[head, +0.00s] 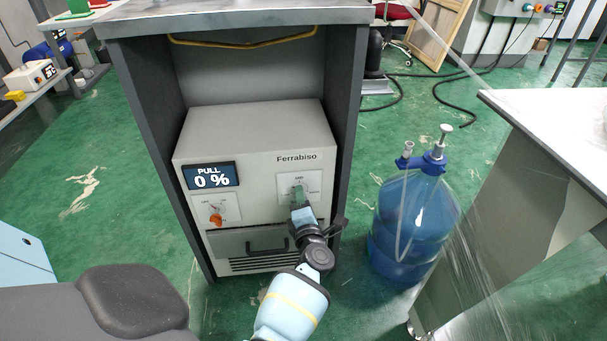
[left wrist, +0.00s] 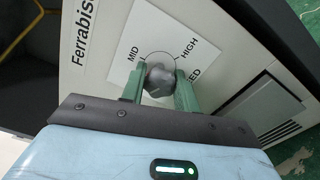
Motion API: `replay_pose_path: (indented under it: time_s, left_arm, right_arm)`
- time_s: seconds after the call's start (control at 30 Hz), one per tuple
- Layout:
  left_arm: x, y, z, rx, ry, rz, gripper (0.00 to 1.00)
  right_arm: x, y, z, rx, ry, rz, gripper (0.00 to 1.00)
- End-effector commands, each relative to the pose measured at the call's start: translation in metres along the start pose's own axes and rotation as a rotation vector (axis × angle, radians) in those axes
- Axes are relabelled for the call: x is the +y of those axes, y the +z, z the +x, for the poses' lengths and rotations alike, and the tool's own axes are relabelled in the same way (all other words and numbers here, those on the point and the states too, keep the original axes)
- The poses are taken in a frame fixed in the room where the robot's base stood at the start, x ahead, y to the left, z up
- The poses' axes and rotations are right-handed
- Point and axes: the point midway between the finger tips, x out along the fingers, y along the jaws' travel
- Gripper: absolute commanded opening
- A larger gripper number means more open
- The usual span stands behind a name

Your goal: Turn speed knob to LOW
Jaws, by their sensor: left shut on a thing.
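The machine (head: 255,135), marked Ferrabiso, sits in a dark grey cabinet. Its display (head: 212,176) reads PULL 0 %. The grey speed knob (left wrist: 159,79) shows in the left wrist view on a white plate (left wrist: 178,40) with MID and HIGH labels visible; the LOW label is not in sight. My left gripper (head: 299,194) is at this plate, its green fingers on both sides of the knob and shut on it. In the left wrist view the gripper (left wrist: 160,88) covers part of the plate. Where the knob points is unclear. My right gripper is not in view.
An orange knob (head: 216,219) is on the left of the machine's front. A drawer with a dark handle (head: 267,245) is below. A blue water bottle (head: 414,215) stands right of the cabinet. A white-topped table (head: 560,125) is at the right. Green floor lies between.

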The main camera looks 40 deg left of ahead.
Motion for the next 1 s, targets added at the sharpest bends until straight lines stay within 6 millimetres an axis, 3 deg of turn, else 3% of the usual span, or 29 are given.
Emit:
replay_pose_path:
  time_s: [1.0]
  left_arm:
    - [0.002, -0.002, 0.001, 0.0, 0.003, -0.896, 0.08]
  right_arm:
    - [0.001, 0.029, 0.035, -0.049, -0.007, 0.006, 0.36]
